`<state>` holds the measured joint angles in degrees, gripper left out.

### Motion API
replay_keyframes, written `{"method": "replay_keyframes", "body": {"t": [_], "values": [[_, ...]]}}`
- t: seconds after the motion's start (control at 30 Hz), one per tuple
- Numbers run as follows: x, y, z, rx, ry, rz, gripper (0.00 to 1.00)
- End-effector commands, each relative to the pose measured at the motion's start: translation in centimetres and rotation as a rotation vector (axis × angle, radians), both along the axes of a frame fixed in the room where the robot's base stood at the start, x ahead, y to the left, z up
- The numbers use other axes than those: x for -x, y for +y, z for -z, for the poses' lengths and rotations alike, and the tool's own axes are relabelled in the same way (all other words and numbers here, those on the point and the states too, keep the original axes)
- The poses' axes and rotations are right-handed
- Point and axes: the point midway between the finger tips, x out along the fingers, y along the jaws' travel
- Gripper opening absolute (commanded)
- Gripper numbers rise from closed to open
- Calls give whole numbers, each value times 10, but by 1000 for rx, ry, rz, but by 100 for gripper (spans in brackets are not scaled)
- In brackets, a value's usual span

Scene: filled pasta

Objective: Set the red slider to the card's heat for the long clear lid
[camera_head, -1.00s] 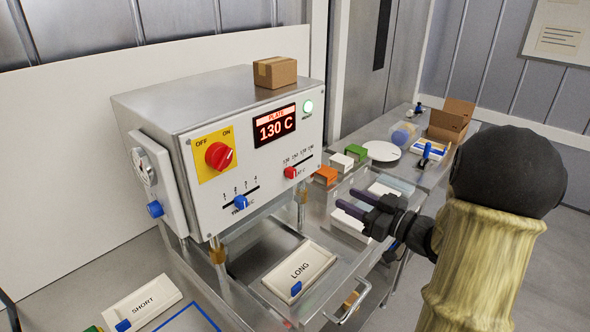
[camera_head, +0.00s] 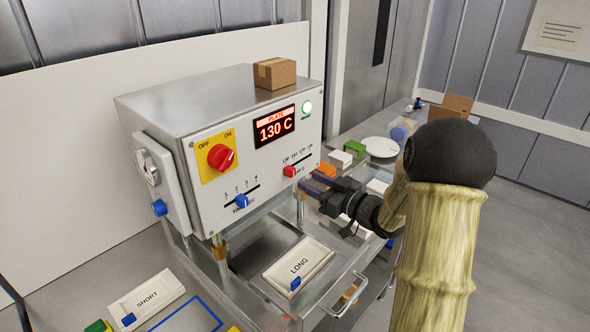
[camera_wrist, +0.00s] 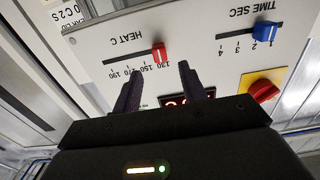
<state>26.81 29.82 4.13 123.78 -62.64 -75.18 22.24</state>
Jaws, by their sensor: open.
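The red slider (camera_head: 290,171) is on the heat scale of the steel machine's front, at the low 130 end. It also shows in the wrist view (camera_wrist: 158,51), where the scale reads 130, 150, 170, 190 upside down. The display (camera_head: 274,127) reads PLATE 130 C. My gripper (camera_head: 318,186) is open and empty, close to the panel just below and right of the slider. In the wrist view, my two fingers (camera_wrist: 160,88) point at the slider, which lies beyond their tips and between them. A card (camera_wrist: 68,14) at the top left is cut off; "0 C 2 S" is legible.
The blue time slider (camera_head: 241,201) and red on/off knob (camera_head: 221,157) share the panel. A LONG tray (camera_head: 298,267) and SHORT tray (camera_head: 147,300) lie in front. Orange, green and white blocks and a white plate (camera_head: 381,147) stand on the right bench. A wall notice is unreadable.

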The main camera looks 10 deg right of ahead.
Motion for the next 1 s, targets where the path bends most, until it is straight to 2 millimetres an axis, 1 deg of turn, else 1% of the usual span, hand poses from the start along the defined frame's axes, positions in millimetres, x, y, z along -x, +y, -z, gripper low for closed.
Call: {"method": "replay_keyframes", "body": {"t": [0.03,0.2,0.33,0.5,0.73,0.77,0.8,0.93,0.97,1.0], "values": [[-8,7,-2,-2,1,-4,42],[-31,25,-2,-1,1,-3,42],[-46,34,-1,0,1,-2,42],[-54,40,0,-1,1,-1,42],[-54,40,0,-1,1,0,42],[-54,40,0,-1,1,0,38],[-54,40,0,-1,1,0,30],[-54,40,0,-1,1,0,4],[-54,40,0,-1,1,0,0],[-54,40,0,-1,1,-1,0]]}}
